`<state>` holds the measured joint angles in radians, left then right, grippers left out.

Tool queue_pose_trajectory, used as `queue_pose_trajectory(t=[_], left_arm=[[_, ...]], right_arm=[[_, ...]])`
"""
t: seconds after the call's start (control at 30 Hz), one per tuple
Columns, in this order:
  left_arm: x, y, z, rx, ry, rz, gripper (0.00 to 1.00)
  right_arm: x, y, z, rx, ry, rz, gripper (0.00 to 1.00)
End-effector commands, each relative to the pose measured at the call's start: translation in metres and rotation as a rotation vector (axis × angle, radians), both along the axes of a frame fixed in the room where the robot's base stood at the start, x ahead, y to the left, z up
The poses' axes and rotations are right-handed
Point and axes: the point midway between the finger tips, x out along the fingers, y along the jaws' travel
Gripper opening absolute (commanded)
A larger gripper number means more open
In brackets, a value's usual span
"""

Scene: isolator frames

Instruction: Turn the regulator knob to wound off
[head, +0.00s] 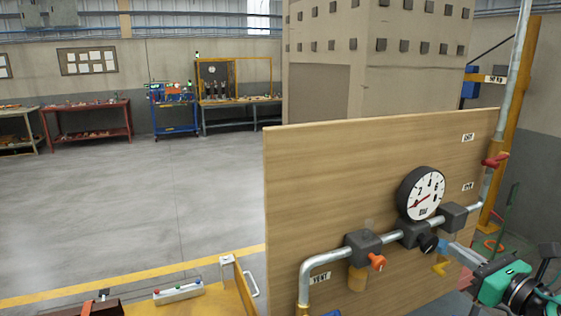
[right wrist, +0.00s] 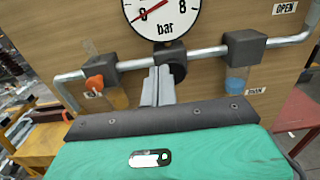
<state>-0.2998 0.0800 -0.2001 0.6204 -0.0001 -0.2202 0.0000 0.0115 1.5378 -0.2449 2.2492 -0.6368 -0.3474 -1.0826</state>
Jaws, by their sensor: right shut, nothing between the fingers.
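The black regulator knob (head: 428,243) sticks out of the dark regulator block (head: 411,234) below the round pressure gauge (head: 422,194). The gauge's red needle points to the lower left, at the low end of the scale. My right gripper (head: 448,248) comes in from the right, its pale fingers shut and empty, with the tips close to the knob. In the right wrist view the shut fingers (right wrist: 158,85) overlap the left part of the dark knob (right wrist: 178,71). I cannot tell whether they touch it. My left gripper is not in view.
A grey pipe (head: 334,250) runs across the wooden panel (head: 340,180). An orange knob (head: 377,262) sits on the left block, above an amber bowl (head: 357,279). A red valve handle (head: 495,160) is at the panel's right edge. Open floor lies left of the panel.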

Motion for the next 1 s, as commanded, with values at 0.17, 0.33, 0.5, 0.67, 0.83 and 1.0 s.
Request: queue_pose_trajectory(t=[0.17,0.33,0.5,0.67,0.83,1.0], left_arm=[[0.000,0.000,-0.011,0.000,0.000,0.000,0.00],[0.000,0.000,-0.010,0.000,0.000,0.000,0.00],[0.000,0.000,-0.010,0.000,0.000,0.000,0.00],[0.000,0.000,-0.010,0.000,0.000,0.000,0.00],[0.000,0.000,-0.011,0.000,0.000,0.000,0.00],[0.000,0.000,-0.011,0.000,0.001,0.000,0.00]], right_arm=[[-0.003,0.002,-0.002,-0.001,0.001,0.006,0.00],[-0.003,0.002,0.000,0.000,0.000,0.006,0.00],[-0.003,0.002,-0.001,0.028,0.013,0.004,0.00],[0.000,0.002,-0.008,0.248,0.109,-0.011,0.00],[0.002,0.001,-0.024,0.716,0.311,-0.036,0.00],[0.003,0.001,-0.040,1.235,0.526,-0.055,0.00]])
